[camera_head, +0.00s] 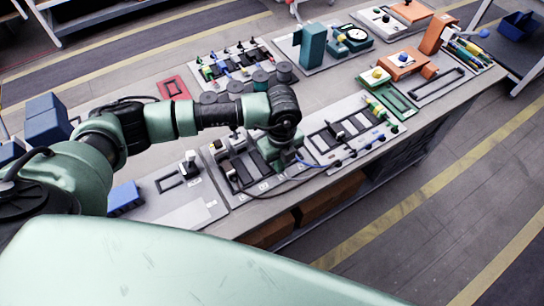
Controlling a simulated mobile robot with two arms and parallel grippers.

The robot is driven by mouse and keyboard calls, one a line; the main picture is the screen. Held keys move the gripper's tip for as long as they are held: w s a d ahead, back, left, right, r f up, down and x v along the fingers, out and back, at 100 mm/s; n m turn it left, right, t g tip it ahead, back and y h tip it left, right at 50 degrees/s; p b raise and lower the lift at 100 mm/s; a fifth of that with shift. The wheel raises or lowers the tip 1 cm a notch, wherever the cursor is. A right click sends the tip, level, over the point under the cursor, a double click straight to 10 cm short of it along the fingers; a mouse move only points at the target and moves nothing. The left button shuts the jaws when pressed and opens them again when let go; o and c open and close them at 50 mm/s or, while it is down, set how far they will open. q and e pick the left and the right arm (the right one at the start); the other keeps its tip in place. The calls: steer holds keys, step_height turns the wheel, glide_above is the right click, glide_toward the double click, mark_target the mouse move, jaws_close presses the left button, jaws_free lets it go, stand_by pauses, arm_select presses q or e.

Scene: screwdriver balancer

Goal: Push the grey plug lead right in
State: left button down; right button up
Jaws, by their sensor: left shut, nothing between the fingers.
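My left arm reaches in from the left over the workbench, and its gripper (285,160) points down at a grey panel (262,186) near the front edge. The gripper is shut with nothing held. Its fingertips are small and partly hidden by the hand. A dark lead (285,190) curves along the panel's front, below the gripper. I cannot make out the grey plug or how deep it sits; the hand covers part of the panel. My right gripper is not in view.
A panel with black slots and blue and green plugs (345,132) lies just right of the gripper. Grey round parts (262,78) stand behind my arm. A blue block (125,197) lies at the left. An orange block (437,33) stands at the far right.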

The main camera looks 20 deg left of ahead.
arm_select(q)
steer(key=shift+w+a+b, duration=0.45)
steer(key=shift+w+a, duration=0.45)
steer(key=shift+a, duration=0.25)
steer(key=shift+s+d, duration=0.1)
steer(key=shift+d, duration=0.05)
stand_by(0.5)
steer(key=shift+s+d, duration=0.3)
steer(key=shift+d, duration=0.05)
step_height(320, 180, up, 7)
steer(key=p, duration=0.5)
stand_by(0.9)
